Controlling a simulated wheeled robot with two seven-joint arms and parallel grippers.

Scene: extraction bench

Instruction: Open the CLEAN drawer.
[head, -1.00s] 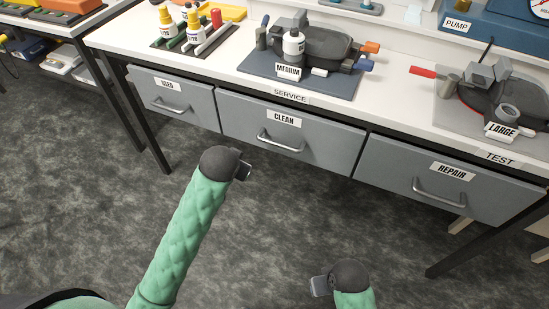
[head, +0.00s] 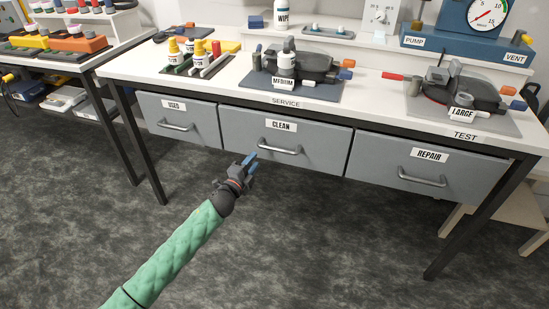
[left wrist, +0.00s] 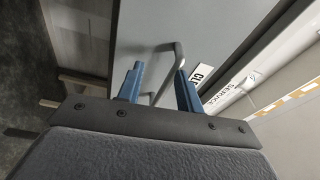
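The CLEAN drawer (head: 318,150) is the grey middle drawer under the bench and looks shut. Its bar handle (head: 279,150) is below the CLEAN label (head: 281,125). My left gripper (head: 251,158) is just left of the handle in the head view, in front of the drawer and apart from the handle. In the left wrist view, its two blue fingers (left wrist: 158,70) are spread with nothing gripped. The handle (left wrist: 158,88) appears between them, beyond the tips, and the label (left wrist: 202,74) is partly hidden by a finger. My right gripper is not in view.
The USED drawer (head: 196,108) is on the left and the REPAIR drawer (head: 440,180) on the right, both shut. Dark bench legs (head: 146,152) stand at the sides. The floor in front is clear.

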